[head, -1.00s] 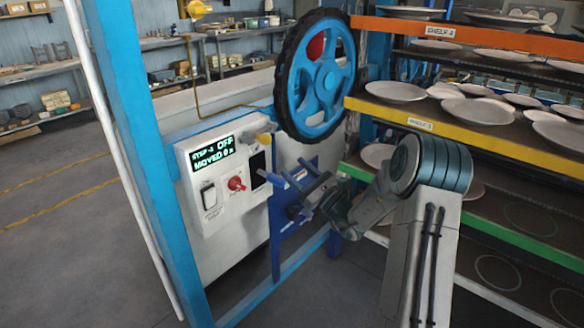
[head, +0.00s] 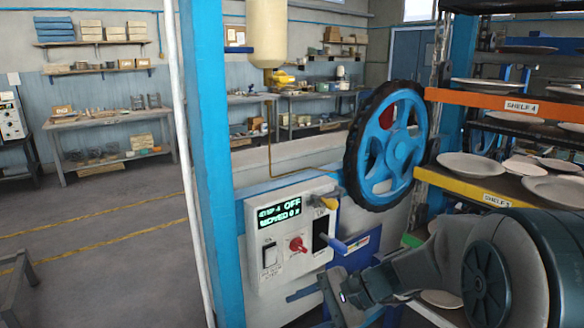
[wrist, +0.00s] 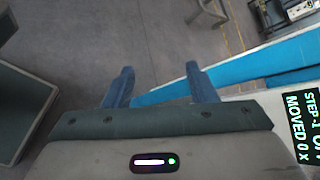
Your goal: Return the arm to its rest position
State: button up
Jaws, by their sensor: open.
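My gripper (wrist: 160,76) is open and empty in the wrist view, its two blue fingers apart above the grey floor. In the head view my arm comes in from the lower right, folded, with the gripper end low in front of the white control panel (head: 285,278). Whether it touches the panel cannot be told. The panel's display (head: 279,213) reads OFF and MOVED 0; part of it also shows at the right edge of the wrist view (wrist: 304,125).
Plate shelves (head: 507,105) are at right, a blue post (head: 210,150) at left. Open floor (head: 95,230) lies left.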

jog(key=s+d+n+t+h, duration=0.2)
jog(key=s+d+n+h, duration=0.7)
jog(key=s+d+h, duration=0.2)
jog(key=shift+s+d+n+h, duration=0.3)
jog(key=shift+s+d, duration=0.35)
jog(key=shift+s, duration=0.4)
jog(key=shift+f, duration=0.1)
